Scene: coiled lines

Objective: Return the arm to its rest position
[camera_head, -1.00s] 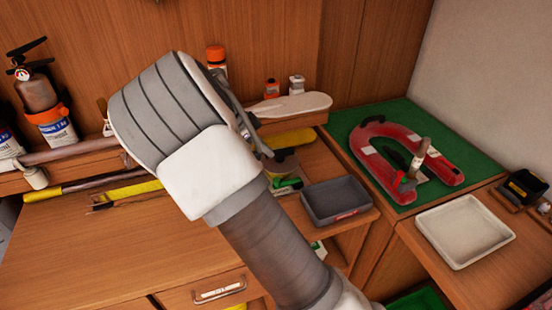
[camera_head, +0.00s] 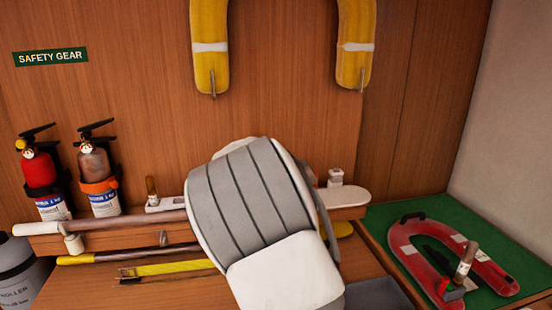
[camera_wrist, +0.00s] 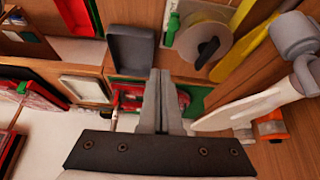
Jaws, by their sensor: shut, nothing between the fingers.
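My gripper (camera_wrist: 160,100) shows in the wrist view, its two fingers together with nothing between them. It points over the grey tray and the red horseshoe float, clear of both. In the head view my arm's large grey and white link stands in the middle and hides the gripper and part of the counter behind it.
A wooden shelf (camera_head: 110,238) runs along the wall, with two fire extinguishers (camera_head: 98,178) at left. A red horseshoe float (camera_head: 425,265) lies on a green mat (camera_head: 385,218) at right. A yellow horseshoe float (camera_head: 210,60) hangs above. A grey tray (camera_wrist: 130,48) is near the gripper.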

